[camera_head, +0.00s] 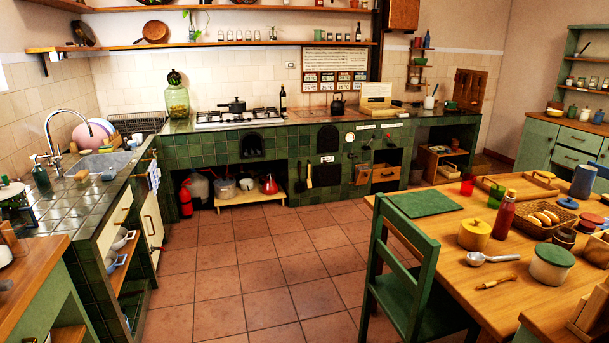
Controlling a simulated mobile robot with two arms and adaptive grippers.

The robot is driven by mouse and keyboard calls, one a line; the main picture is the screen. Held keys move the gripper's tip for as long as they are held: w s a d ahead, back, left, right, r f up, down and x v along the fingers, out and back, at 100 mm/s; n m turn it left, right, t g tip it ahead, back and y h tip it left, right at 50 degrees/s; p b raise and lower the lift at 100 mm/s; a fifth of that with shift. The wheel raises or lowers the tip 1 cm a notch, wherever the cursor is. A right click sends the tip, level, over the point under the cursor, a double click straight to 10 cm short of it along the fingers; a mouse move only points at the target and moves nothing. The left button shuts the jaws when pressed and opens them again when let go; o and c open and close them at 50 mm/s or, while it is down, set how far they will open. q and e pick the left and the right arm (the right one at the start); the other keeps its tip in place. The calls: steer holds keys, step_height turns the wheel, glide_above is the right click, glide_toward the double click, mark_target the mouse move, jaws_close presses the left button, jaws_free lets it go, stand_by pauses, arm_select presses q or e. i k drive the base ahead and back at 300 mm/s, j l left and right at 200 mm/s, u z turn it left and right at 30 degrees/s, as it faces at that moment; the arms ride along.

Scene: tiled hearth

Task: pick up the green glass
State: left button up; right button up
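A small green glass (496,196) stands upright on the wooden dining table (468,256) at the right. It is just right of a red glass (467,185) and behind a red bottle (504,215), whose top is close to it in the picture. A wooden board (518,186) lies behind it. Neither of my grippers shows in the head view.
A green chair (408,265) stands at the table's left side. A green mat (424,203), a yellow-lidded pot (474,234), a ladle (490,258) and a bread basket (540,222) are on the table. The tiled floor (250,275) in the middle is clear.

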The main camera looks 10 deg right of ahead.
mark_target(497, 192)
steer(key=i+u, duration=0.1)
steer(key=i, duration=2.05)
steer(key=i+z, duration=0.2)
steer(key=i, duration=0.25)
steer(key=i+j+z, duration=0.2)
steer(key=i, duration=0.2)
steer(key=i+j+z, duration=0.2)
steer(key=i, duration=0.25)
steer(key=i+j+z, duration=0.2)
steer(key=i, duration=0.25)
steer(key=i+z, duration=0.2)
steer(key=z, duration=0.25)
steer(key=i+j+z, duration=0.2)
steer(key=z, duration=0.3)
steer(key=i+j+z, duration=0.15)
steer(key=z, duration=0.3)
steer(key=i+j+z, duration=0.15)
steer(key=j+z, duration=0.15)
steer(key=z, duration=0.15)
steer(key=i+j+z, duration=0.1)
steer(key=j+z, duration=0.15)
steer(key=z, duration=0.25)
